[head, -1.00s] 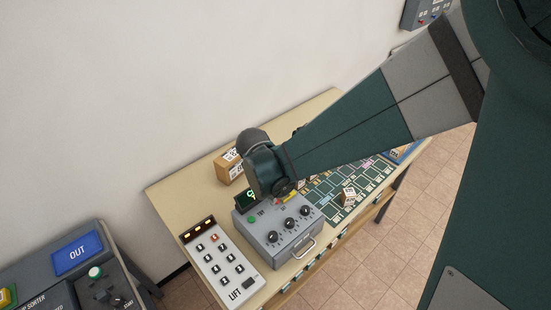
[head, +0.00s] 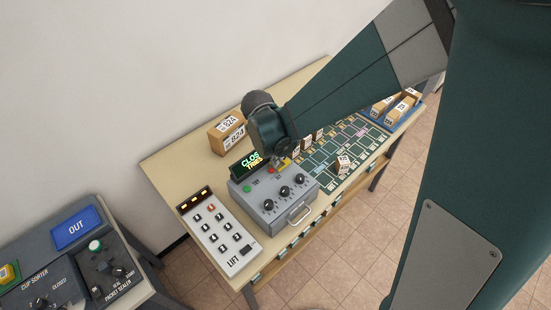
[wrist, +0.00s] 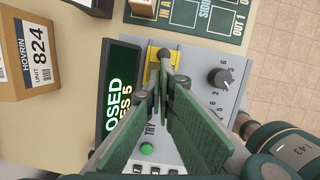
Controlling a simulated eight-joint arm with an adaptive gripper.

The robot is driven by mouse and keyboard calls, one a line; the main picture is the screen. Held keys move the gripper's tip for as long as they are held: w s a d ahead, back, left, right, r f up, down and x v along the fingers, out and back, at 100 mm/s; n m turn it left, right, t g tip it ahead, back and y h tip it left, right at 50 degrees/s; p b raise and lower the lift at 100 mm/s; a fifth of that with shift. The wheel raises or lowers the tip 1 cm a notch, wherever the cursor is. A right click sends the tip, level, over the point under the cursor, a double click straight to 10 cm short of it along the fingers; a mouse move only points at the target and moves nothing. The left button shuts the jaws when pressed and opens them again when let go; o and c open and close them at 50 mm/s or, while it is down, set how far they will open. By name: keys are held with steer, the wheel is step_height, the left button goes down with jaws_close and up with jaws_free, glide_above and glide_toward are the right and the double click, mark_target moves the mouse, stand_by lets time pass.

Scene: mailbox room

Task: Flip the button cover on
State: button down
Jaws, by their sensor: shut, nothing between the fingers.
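The grey control box (head: 262,205) stands on the table, with black knobs, a green button (head: 247,188) and a front handle. A yellow piece (wrist: 152,54) shows at the panel's far end in the wrist view; I cannot tell if it is the button cover or its base. A red spot (head: 271,170) shows beside it in the head view. My gripper (wrist: 164,62) is shut and empty, its tips over or against the yellow piece, partly hiding it. Contact and the cover's position are unclear. The display (wrist: 119,95) partly reads "CLOSED".
A lift keypad (head: 218,237) lies left of the box. A cardboard parcel (head: 227,133) sits behind the display. A marked board (head: 345,150) with small parcels lies right, and a blue tray (head: 383,118) beyond it. Another console (head: 75,260) stands at lower left.

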steer(key=shift+w+d+b, duration=0.35)
steer(key=shift+w+d, duration=0.4)
steer(key=shift+s+a, duration=0.25)
steer(key=shift+s, duration=0.05)
steer(key=s+a, duration=0.1)
steer(key=s+a+r, duration=0.1)
steer(key=shift+s+r, duration=0.15)
steer(key=shift+s, duration=0.2)
steer(key=v, duration=0.9)
steer(key=shift+r+p, duration=0.3)
steer(key=shift+p, duration=0.05)
steer(key=shift+s+d, duration=0.1)
